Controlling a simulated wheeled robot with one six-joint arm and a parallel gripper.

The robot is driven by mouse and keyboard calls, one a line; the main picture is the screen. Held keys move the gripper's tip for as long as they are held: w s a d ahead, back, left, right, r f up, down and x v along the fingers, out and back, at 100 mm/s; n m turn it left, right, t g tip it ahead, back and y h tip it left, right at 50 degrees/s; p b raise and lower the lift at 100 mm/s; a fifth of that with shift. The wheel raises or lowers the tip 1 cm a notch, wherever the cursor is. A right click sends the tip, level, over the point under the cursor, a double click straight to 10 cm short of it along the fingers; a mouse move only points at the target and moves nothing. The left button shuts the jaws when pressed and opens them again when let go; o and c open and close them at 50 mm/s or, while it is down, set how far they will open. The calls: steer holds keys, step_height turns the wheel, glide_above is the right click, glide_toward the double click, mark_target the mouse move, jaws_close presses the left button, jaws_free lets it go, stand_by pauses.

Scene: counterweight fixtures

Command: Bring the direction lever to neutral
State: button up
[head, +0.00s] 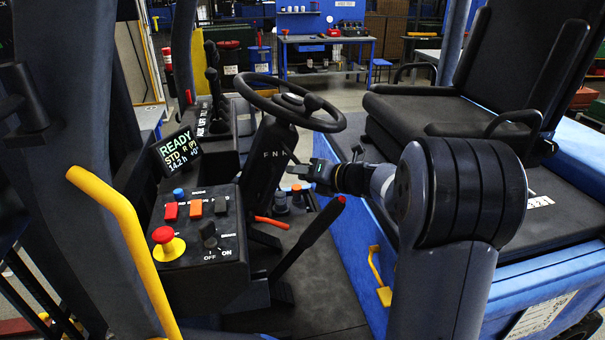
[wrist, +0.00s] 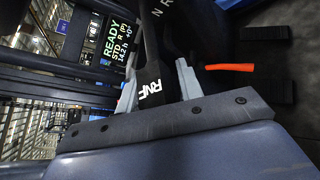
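In the head view my gripper (head: 303,171) reaches left to the steering column (head: 268,165), which bears the letters F N R. The lever itself is hard to make out there. The display (head: 178,152) reads READY, STD, R (P), 14.2 h; it also shows in the wrist view (wrist: 117,45).
The steering wheel (head: 291,101) is above my gripper. A button panel (head: 198,230) with a red emergency knob is at left, the seat (head: 425,112) at right.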

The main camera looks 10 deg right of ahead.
jaws_close()
